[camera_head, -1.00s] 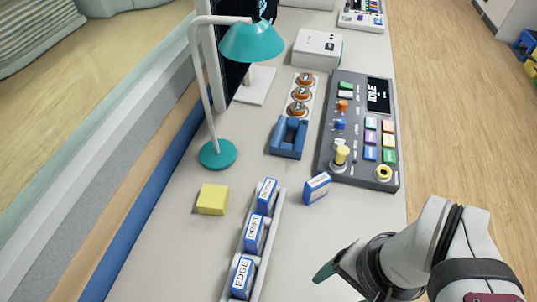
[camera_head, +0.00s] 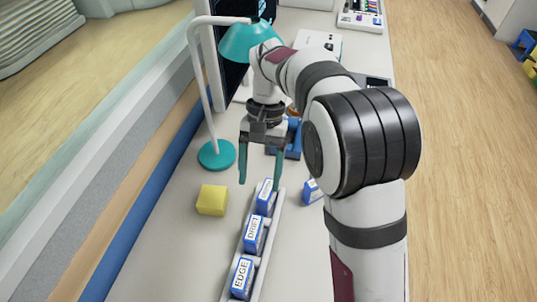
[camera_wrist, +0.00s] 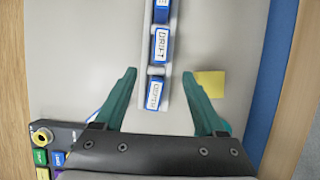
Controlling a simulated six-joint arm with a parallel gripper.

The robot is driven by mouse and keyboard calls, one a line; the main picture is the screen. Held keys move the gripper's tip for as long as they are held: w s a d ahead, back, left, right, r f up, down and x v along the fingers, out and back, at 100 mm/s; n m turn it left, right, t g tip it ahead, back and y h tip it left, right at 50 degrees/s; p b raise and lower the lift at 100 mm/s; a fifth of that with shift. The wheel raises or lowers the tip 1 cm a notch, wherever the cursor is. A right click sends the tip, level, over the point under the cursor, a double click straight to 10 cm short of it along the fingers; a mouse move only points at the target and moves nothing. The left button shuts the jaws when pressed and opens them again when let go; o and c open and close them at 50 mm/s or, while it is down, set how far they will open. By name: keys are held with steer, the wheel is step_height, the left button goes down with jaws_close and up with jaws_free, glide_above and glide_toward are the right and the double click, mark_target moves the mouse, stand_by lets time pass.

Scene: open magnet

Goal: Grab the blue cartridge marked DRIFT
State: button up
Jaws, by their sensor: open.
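The blue cartridge marked DRIFT (camera_head: 254,233) stands in the middle slot of a pale rack (camera_head: 266,262). It has a white label and also shows in the wrist view (camera_wrist: 160,46). A blue cartridge marked EDGE (camera_head: 242,277) stands at the rack's near end. Another blue cartridge (camera_head: 266,196) stands at the far end; its label is hard to read. My gripper (camera_head: 260,183) is open and empty, with teal fingers pointing down near the far-end cartridge. In the wrist view, the fingers (camera_wrist: 167,98) spread on either side of that cartridge, and DRIFT lies beyond it.
A yellow block (camera_head: 212,200) lies left of the rack. A loose blue cartridge (camera_head: 312,191) lies to its right, partly hidden by my arm. A teal lamp (camera_head: 217,154) stands behind. A control panel (camera_wrist: 45,143) shows at the wrist view's lower left.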

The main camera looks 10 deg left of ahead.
mark_target(254, 224)
steer(key=x, duration=1.5)
steer(key=shift+s+f, duration=0.25)
steer(key=shift+s, duration=0.1)
jaws_close()
